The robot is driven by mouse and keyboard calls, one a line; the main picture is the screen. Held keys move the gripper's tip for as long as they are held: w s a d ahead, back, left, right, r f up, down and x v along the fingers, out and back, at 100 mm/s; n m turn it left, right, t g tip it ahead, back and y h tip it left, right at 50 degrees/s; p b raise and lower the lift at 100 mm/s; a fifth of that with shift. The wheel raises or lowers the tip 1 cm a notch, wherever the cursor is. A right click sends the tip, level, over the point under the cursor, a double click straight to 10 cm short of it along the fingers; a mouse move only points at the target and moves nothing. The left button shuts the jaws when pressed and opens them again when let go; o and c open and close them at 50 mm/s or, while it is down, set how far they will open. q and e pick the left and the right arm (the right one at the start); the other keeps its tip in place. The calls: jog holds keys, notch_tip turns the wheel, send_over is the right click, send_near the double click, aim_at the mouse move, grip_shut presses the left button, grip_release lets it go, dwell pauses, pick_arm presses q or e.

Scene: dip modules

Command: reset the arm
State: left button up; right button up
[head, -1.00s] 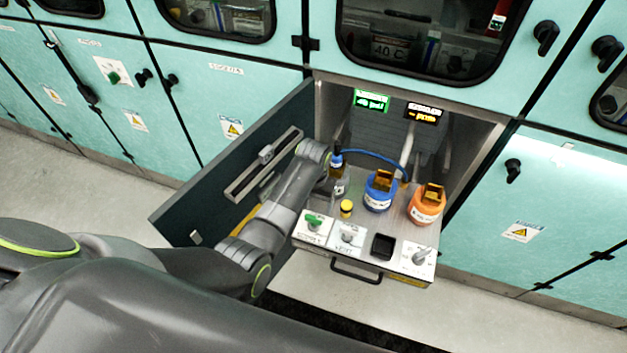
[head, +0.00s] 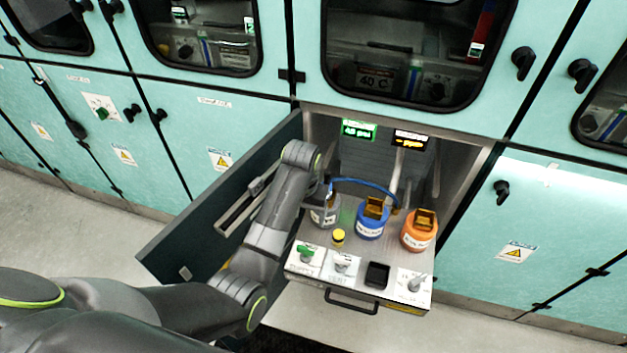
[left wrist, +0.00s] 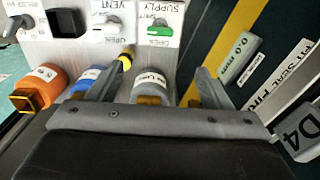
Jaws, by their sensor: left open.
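My left arm reaches over the open cabinet drawer from the left. Its gripper (head: 328,192) is near the grey bottle (head: 322,213); in the head view its fingers are too small and partly covered to make out. In the left wrist view the two fingers of my left gripper (left wrist: 155,88) stand wide apart, with the grey bottle (left wrist: 150,84) showing beyond the gap between them. The bottle stands on the drawer top, and I see no grip on it. Whether a finger touches anything is unclear. My right gripper is in neither view.
A blue bottle (head: 371,222) and an orange bottle (head: 418,236) stand right of the grey one. A blue hose (head: 362,182) arches behind. A yellow cap (head: 338,236), green supply switch (head: 306,253) and vent switch (head: 343,262) sit in front. The dark open door (head: 190,235) stands left.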

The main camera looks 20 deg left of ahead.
pick_arm(q)
jog(key=s+a+f+b, duration=0.1)
jog(key=s+a+f, duration=0.3)
jog(key=f, duration=0.6)
jog(key=s+a+f+b, duration=0.1)
jog(key=s+f+b, duration=0.1)
jog(key=s+f, duration=0.6)
jog(key=s+a+f+b, duration=0.1)
jog(key=s+a+f, duration=0.2)
jog(key=f, duration=0.9)
jog(key=s+a+f+b, duration=0.1)
jog(key=s+f, duration=0.4)
jog(key=s, duration=0.5)
jog(key=s+a+f+b, duration=0.1)
jog(key=s+a+f, duration=0.3)
jog(key=s, duration=0.5)
jog(key=s+a+f+n+t+y+b, duration=0.1)
jog(key=s+a+f, duration=0.1)
jog(key=s+f, duration=0.4)
jog(key=s, duration=0.4)
jog(key=shift+s+a+f, duration=0.15)
jog(key=shift+s+f, duration=0.05)
jog(key=shift+s, duration=0.15)
jog(key=shift+w+a, duration=0.1)
jog(key=shift+w, duration=0.05)
